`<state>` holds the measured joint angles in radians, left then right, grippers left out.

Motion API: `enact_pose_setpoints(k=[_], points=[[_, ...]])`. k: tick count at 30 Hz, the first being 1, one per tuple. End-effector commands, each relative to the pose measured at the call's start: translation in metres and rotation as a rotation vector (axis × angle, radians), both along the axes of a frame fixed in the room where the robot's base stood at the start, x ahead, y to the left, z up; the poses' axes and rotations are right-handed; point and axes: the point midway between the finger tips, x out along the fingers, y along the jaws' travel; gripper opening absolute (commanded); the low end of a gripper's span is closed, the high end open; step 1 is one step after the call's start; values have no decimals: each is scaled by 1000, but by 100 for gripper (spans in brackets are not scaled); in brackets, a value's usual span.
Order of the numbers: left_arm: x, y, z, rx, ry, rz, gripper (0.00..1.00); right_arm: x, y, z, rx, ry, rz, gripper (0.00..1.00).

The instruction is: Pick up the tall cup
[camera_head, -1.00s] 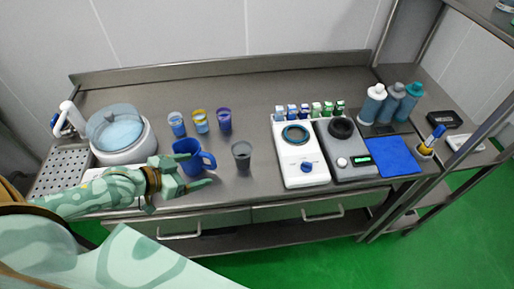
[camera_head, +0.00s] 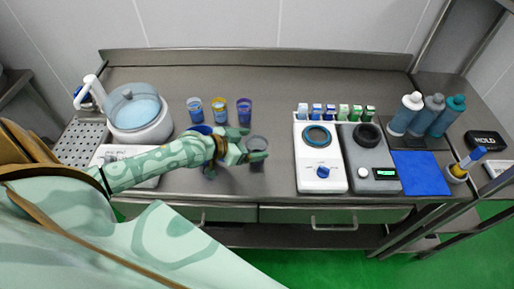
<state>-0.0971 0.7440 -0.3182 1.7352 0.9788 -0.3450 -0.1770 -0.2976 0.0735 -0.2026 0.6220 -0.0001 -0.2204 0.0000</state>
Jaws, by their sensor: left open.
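The tall cup (camera_head: 258,144) is grey and translucent and stands upright on the steel counter, in the middle of the head view. My left gripper (camera_head: 256,147) is open and right at the cup from the left. Its fingers overlap the cup in the picture and hide part of it; I cannot tell whether they touch it. My left forearm and gripper cover most of the blue jug, of which only parts such as the rim (camera_head: 201,130) show. My right gripper is not in view.
Three small cups, pale blue (camera_head: 195,109), yellow-blue (camera_head: 218,110) and purple (camera_head: 244,110), stand behind the gripper. A white scale-like device (camera_head: 321,178) and a grey one (camera_head: 371,174) stand to the right. A white-based bowl machine (camera_head: 141,125) stands at left.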

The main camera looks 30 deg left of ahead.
Motion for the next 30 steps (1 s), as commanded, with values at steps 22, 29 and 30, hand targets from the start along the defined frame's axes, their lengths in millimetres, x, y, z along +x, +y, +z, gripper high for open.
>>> enact_pose_setpoints(k=[22,29,30], points=[[33,-16,-21,-1,0,0,35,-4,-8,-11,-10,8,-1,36],[33,-16,-21,-1,0,0,35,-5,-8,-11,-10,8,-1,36],[33,-16,-21,-1,0,0,35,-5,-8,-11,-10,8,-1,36]])
